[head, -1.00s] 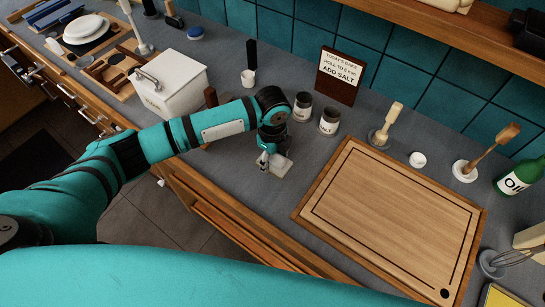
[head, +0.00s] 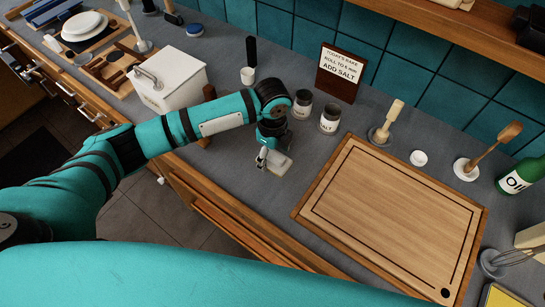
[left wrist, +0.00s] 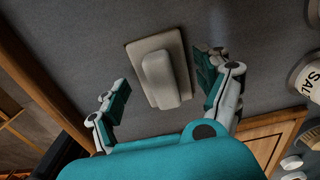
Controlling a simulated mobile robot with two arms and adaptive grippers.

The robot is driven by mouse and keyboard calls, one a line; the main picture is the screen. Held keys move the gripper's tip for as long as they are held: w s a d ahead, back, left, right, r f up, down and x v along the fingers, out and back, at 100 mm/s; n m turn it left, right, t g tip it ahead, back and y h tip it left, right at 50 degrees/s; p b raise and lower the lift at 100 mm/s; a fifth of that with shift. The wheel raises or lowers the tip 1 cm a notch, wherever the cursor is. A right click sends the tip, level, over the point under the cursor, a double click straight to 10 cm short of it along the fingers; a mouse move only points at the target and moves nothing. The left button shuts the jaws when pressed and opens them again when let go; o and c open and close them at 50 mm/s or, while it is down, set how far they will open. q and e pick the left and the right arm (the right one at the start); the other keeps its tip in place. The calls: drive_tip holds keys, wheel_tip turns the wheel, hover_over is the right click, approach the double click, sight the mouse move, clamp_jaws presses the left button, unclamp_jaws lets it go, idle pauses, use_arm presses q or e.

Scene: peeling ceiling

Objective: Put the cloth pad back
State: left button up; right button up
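A pale grey-beige pad with a raised block along its top (left wrist: 163,77) lies on the dark counter in the left wrist view. I take it to be the cloth pad; it also shows in the head view (head: 279,168), partly covered by my gripper. My left gripper (left wrist: 168,95) is open, with one finger on each side of the pad and visible gaps between. In the head view my left gripper (head: 268,156) hangs just over the pad near the counter's front edge. My right gripper is not in view.
A wooden board (head: 390,215) lies to the right. Two jars (head: 330,119) and a sign (head: 339,73) stand behind the gripper. A white box (head: 170,78) stands to the left. Bare counter (head: 300,165) lies between pad and board.

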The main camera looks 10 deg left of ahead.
sight(273, 154)
use_arm(q)
wheel_tip(273, 154, up, 11)
drive_tip(key=b, duration=0.2)
drive_tip(key=shift+f, duration=0.15)
idle(0.4)
